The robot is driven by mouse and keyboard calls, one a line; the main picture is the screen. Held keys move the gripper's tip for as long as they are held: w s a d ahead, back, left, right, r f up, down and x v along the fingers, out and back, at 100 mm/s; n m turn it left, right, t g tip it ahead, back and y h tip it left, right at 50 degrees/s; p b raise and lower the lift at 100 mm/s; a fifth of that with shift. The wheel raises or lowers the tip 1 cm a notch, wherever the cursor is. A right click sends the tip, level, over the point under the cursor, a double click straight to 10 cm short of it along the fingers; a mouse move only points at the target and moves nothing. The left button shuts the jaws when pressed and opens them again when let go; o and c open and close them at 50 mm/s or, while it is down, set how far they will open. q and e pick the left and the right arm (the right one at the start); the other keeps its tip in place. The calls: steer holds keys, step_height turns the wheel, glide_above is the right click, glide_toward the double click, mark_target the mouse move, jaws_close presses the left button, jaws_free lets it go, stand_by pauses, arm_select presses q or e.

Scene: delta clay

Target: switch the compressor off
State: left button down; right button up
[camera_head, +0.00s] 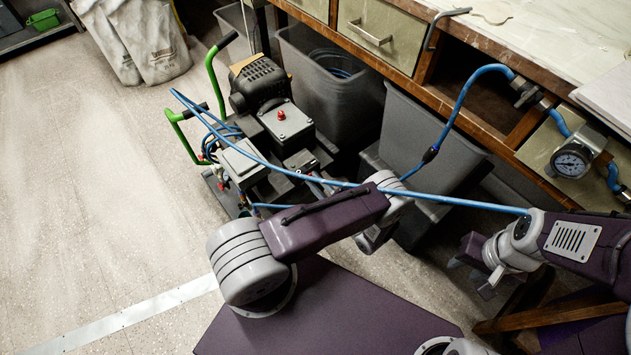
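The compressor (262,85) stands on the floor at upper middle, with a black ribbed motor and green handles (215,75). A grey box (288,124) on it bears a small red knob (281,115). I cannot tell the knob's setting. My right gripper (470,278) is at right, well apart from the compressor and right of it in the picture. Its fingers look spread and empty. My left arm crosses the lower middle, in front of the compressor's lower right part. Its fingers do not show, and part of its wrist side is hidden behind its own purple link.
A blue hose (455,201) runs across from the compressor to the right. Grey bins (330,100) stand behind it under a workbench (600,40). A pressure gauge (571,161) hangs at the bench edge. White sacks (140,40) stand upper left. The left floor is clear.

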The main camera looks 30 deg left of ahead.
arm_select(q)
steer(key=c, duration=1.5)
jaws_free()
steer(key=p+v, duration=0.2)
steer(key=v, duration=0.7)
